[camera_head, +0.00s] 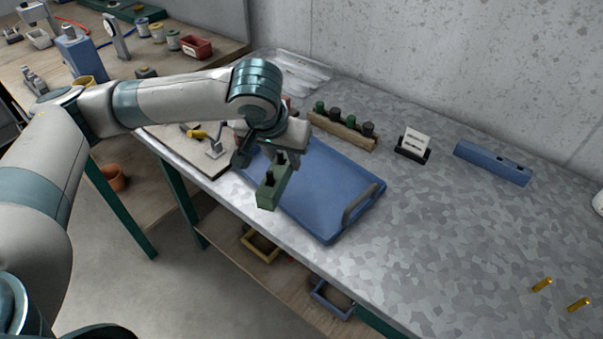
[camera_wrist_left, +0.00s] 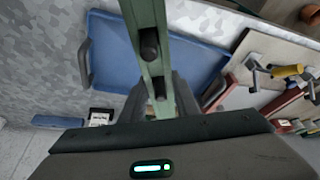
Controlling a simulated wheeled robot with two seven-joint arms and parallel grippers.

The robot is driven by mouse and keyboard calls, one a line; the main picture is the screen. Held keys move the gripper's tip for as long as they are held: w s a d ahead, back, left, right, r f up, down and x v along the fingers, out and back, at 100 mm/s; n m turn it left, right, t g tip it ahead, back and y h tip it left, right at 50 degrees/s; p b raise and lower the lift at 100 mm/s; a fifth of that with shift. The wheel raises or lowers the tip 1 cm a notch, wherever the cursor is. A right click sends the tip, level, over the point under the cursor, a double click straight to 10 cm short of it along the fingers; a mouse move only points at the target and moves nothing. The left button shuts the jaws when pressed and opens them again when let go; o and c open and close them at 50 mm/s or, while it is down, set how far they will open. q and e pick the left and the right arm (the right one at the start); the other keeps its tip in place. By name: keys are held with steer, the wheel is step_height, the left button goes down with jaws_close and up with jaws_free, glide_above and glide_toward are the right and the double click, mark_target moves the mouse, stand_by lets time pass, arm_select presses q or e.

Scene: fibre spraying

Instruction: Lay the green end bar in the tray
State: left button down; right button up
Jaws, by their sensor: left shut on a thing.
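The green end bar (camera_head: 270,188) is in my left gripper (camera_head: 282,158), which is shut on it. The bar is held over the near left part of the blue tray (camera_head: 326,190), and its lower end reaches past the tray's near edge in the head view. In the left wrist view the green bar (camera_wrist_left: 144,42) runs away from the jaws, with dark knobs on it, across the blue tray (camera_wrist_left: 196,62). The gap between bar and tray cannot be judged exactly. The tray lies on the grey bench, empty where it shows. My right gripper is not in view.
A wooden block with dark and green knobs (camera_head: 342,131) stands behind the tray. A card holder (camera_head: 412,147) and a blue bar (camera_head: 492,162) are to the right. A board with tools (camera_head: 190,142) lies left. The bench between is clear.

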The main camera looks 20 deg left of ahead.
arm_select(q)
steer(key=w+d+f, duration=0.1)
steer(key=w+d, duration=0.6)
steer(key=d, duration=0.5)
steer(key=shift+w+d+f+m, duration=0.25)
steer(key=shift+d+f+m, duration=0.05)
steer(key=shift+d+m, duration=0.1)
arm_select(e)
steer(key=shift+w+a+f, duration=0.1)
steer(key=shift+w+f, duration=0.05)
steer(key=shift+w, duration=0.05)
arm_select(q)
steer(key=shift+a, duration=0.1)
